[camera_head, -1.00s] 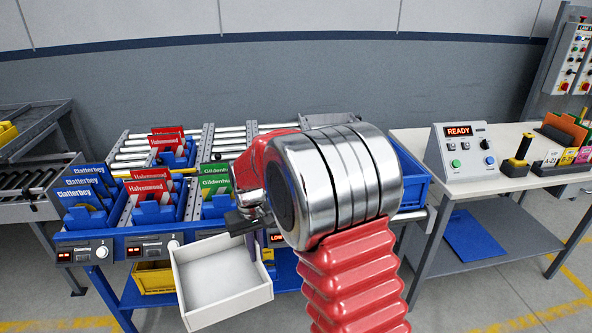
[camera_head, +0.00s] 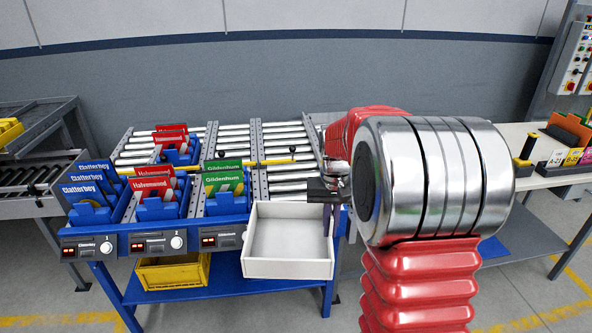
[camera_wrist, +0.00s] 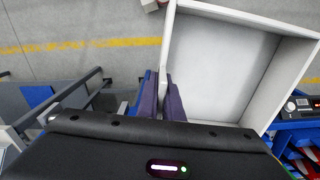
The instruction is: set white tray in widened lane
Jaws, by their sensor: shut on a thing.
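The white tray (camera_head: 288,269) is empty and held in front of the rack's front edge, roughly level and square to the lanes. My gripper (camera_head: 330,205) is shut on its right wall in the head view. In the wrist view the purple fingers (camera_wrist: 171,98) pinch one wall of the white tray (camera_wrist: 215,75). Behind the tray, a wide lane of bare rollers (camera_head: 288,187) lies between rails, to the right of the green-card lane. The tray hides the near end of this lane, and my arm hides the rack's right side.
Blue bins with blue, red and green cards (camera_head: 222,176) fill the lanes to the left. A yellow bar with black knobs (camera_head: 262,161) crosses the rollers behind. A yellow bin (camera_head: 173,272) sits on the shelf below. A side table (camera_head: 540,180) stands right.

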